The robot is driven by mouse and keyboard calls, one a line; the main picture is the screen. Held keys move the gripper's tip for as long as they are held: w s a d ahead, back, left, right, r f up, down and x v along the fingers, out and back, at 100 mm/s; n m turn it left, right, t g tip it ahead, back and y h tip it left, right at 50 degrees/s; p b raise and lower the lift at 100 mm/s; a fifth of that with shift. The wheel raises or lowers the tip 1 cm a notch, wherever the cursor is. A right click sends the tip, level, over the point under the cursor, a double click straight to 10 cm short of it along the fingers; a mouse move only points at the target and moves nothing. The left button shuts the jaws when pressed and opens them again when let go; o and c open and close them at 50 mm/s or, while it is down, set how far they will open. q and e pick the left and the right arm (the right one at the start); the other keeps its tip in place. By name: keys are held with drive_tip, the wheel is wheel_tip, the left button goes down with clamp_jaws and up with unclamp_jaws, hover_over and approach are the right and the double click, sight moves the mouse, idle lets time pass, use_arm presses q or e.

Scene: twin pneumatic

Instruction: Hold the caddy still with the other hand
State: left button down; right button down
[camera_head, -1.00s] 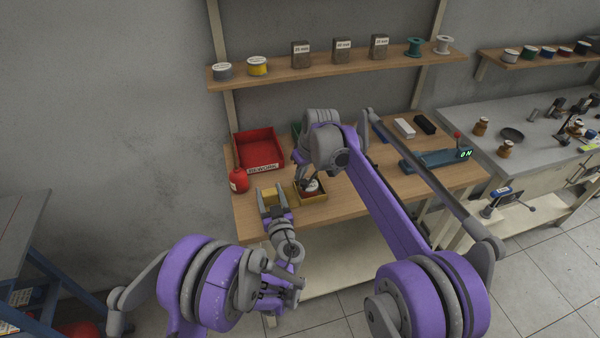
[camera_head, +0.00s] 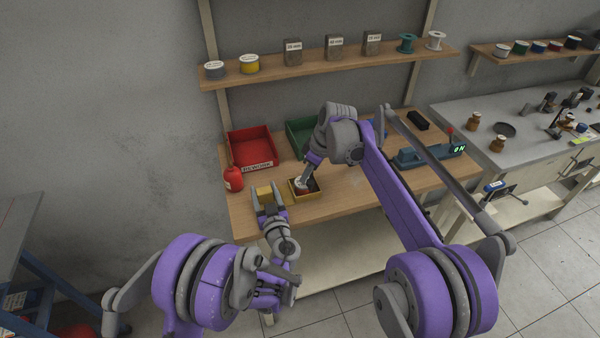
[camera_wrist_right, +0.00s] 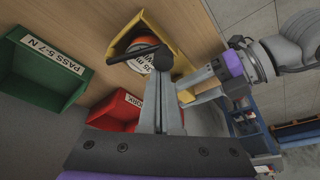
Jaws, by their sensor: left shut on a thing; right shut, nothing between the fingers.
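An open yellow box (camera_head: 316,192), which may be the caddy, sits near the front edge of the wooden bench. A round white-labelled thing with an orange-red side lies inside it (camera_wrist_right: 137,63). My left gripper (camera_head: 267,194) is shut on a yellow block (camera_head: 265,190) just left of the box; I cannot tell whether the block joins the box. The left gripper also shows beside the box in the right wrist view (camera_wrist_right: 187,90). My right gripper (camera_head: 302,184) is shut and empty, its tips over the box's opening; they partly hide the round thing. I cannot tell whether they touch it.
A red labelled bin (camera_head: 250,145) and a green bin (camera_head: 298,135) stand behind the box. A red round container (camera_head: 233,178) is at the bench's left end. A teal device with a lit display (camera_head: 432,155) stands to the right. Shelves with spools hang above.

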drive_tip(key=w+d+n+g, duration=0.2)
drive_tip(key=d+n+g, duration=0.1)
drive_tip(key=d+n, duration=0.4)
drive_tip(key=shift+n, duration=1.3)
drive_tip(key=shift+w+d, duration=0.1)
drive_tip(key=shift+d, duration=0.05)
